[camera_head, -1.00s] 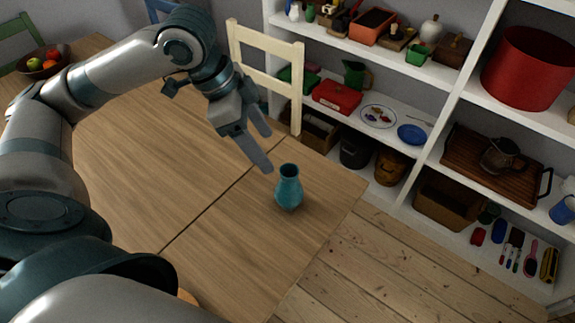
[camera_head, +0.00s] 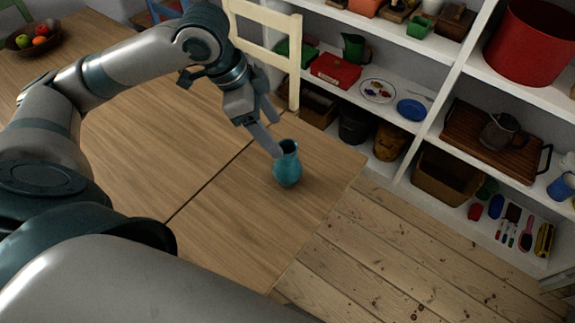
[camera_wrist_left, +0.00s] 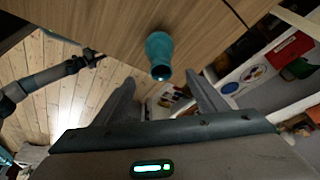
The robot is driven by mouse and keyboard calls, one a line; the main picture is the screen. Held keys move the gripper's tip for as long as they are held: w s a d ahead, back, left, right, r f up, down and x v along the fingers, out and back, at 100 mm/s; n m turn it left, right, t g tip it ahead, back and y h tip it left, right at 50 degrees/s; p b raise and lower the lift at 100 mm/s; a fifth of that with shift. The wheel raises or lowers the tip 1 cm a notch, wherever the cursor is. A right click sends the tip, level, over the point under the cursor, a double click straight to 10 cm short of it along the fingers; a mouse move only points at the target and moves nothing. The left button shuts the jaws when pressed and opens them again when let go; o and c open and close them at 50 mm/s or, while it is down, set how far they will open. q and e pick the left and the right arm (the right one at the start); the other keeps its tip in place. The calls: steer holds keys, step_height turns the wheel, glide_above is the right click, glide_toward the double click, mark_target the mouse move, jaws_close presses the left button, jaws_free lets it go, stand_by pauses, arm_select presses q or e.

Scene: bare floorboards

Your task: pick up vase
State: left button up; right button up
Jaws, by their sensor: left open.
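A teal vase (camera_head: 287,170) stands upright on the wooden table (camera_head: 225,228), near its right corner. My left gripper (camera_head: 275,132) is open, just behind and above the vase, with one fingertip overlapping its rim in the head view. In the left wrist view the vase (camera_wrist_left: 159,52) appears beyond the gap between the two open fingers (camera_wrist_left: 163,90), with its mouth toward the camera. I cannot tell whether a finger touches the vase.
A cream chair (camera_head: 268,45) stands against the table's far edge, close behind my left arm. White shelves (camera_head: 440,110) with many items stand at the right. A fruit bowl (camera_head: 35,38) sits at the table's far left. Bare floorboards lie to the right.

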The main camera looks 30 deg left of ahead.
mark_target(285, 147)
arm_select(q)
steer(key=x, duration=0.6)
steer(key=shift+d+f, duration=0.1)
steer(key=shift+f, duration=0.15)
steer(key=shift+w+f, duration=0.15)
steer(key=shift+f, duration=0.05)
arm_select(e)
steer(key=shift+s, duration=0.1)
arm_select(q)
steer(key=shift+d+f, duration=0.1)
steer(key=shift+w+d+f, duration=0.1)
steer(key=shift+f, duration=0.2)
steer(key=x, duration=0.3)
steer(key=shift+w+p, duration=0.1)
steer(key=shift+p, duration=0.2)
steer(key=shift+w+d+f, duration=0.1)
steer(key=shift+d+f, duration=0.05)
steer(key=shift+f, duration=0.4)
arm_select(e)
steer(key=shift+s+d+f+g, duration=0.15)
steer(key=shift+s+d+f, duration=0.15)
steer(key=shift+s, duration=0.2)
steer(key=shift+s+d+f+g, duration=0.2)
steer(key=shift+s+f, duration=0.1)
steer(key=shift+s, duration=0.2)
steer(key=shift+w+r, duration=0.1)
steer(key=shift+w, duration=0.1)
